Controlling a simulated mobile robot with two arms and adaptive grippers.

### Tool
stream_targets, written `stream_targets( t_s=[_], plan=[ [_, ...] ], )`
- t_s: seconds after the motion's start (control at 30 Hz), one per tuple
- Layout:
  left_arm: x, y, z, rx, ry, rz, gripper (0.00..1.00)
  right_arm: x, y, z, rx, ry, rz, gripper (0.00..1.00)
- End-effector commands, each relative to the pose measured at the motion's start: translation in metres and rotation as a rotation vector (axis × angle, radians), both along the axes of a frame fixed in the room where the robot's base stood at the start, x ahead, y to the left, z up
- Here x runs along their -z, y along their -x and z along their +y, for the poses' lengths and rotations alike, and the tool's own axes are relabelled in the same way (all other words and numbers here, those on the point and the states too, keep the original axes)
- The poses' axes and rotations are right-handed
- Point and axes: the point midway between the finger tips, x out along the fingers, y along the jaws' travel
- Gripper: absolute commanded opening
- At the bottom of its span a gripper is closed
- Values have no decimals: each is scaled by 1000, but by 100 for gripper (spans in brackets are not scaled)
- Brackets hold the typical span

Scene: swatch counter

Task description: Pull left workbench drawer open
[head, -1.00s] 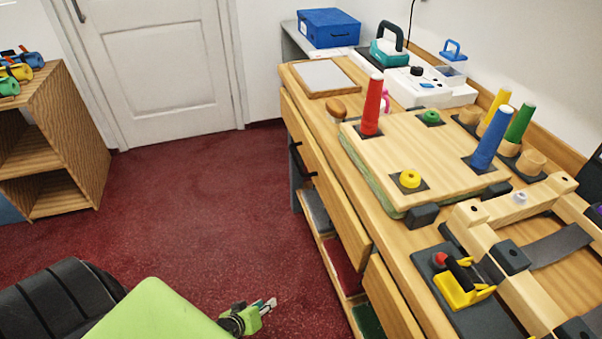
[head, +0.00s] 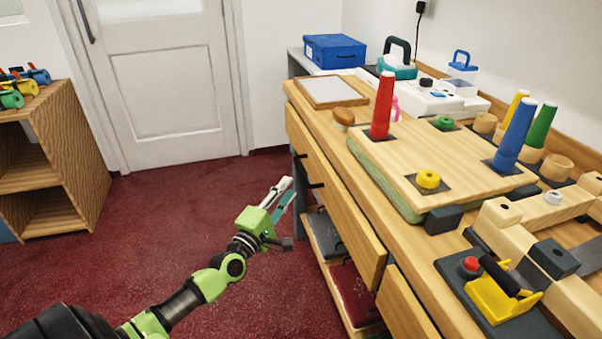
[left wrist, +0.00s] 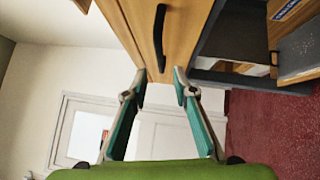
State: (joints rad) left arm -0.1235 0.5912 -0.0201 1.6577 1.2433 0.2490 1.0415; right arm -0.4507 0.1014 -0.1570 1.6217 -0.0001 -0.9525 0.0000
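The left workbench drawer (head: 335,195) has a long pale wooden front under the bench top, near the far end. Its black bow handle (head: 315,185) shows partly in the head view. In the left wrist view the handle (left wrist: 160,35) stands out from the wooden front (left wrist: 185,25), just beyond the fingertips. My left gripper (head: 287,190) is to the left of the drawer front in the head view. In the left wrist view its two fingers (left wrist: 159,88) are apart with nothing between them. I cannot tell whether a finger touches the drawer front. My right gripper is not in view.
A second drawer (head: 405,305) is nearer me. Shelves with folded cloth (head: 350,295) lie below. The red carpet (head: 190,210) is clear. A wooden shelf (head: 75,150) stands left.

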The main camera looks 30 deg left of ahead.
Motion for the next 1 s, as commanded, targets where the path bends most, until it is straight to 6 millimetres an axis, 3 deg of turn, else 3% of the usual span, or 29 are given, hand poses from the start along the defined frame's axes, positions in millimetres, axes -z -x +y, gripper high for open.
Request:
stream_targets(
  t_s=[0.3, 0.5, 1.0],
  plan=[
    [-7, -52, 5, -1, -2, -3, 26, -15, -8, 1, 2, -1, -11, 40],
    [-9, -76, 6, 1, -2, 0, 26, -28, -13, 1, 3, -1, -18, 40],
    [-11, -87, 8, 1, -3, 1, 26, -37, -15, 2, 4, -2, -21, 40]
  ],
)
